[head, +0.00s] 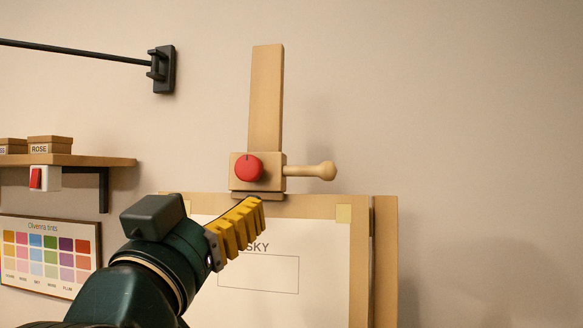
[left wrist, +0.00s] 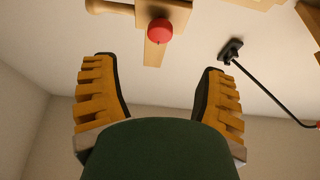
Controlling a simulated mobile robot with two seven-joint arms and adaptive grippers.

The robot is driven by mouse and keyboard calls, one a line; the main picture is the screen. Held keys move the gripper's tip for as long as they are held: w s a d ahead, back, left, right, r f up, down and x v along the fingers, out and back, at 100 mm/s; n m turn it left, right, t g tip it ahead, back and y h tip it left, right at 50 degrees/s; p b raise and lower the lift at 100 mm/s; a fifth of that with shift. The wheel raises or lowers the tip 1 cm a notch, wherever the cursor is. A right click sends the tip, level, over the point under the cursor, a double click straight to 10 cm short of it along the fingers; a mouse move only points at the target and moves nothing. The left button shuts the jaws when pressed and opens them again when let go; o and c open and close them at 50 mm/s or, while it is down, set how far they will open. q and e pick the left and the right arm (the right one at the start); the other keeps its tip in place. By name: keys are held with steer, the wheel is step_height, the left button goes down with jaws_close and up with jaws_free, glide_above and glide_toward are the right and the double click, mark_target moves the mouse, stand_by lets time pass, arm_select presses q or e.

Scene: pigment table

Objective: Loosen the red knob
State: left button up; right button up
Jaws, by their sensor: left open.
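The red knob (head: 248,168) is round, with a dark mark at its top edge, on the front of a wooden clamp block (head: 272,172) around the easel's upright post (head: 266,100). The red knob also shows in the left wrist view (left wrist: 160,31), at the top, beyond the fingertips. My left gripper (head: 258,205) is just below the knob in the head view, its yellow ribbed fingers pointing up and right. In the left wrist view the left gripper (left wrist: 158,72) has its fingers wide apart with nothing between them. My right gripper is in neither view.
A wooden handle (head: 312,171) sticks out right of the block. Below stands a board (head: 384,235) with a sheet marked SKY (head: 325,270). At left are a shelf (head: 100,160) with boxes, a red switch (head: 37,178), a colour chart (head: 50,255) and a wall rod (head: 80,52).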

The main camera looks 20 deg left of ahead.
mark_target(246, 169)
arm_select(q)
steer(key=p+x, duration=0.2)
steer(key=x, duration=1)
steer(key=shift+w+r, duration=0.3)
steer(key=c, duration=1.2)
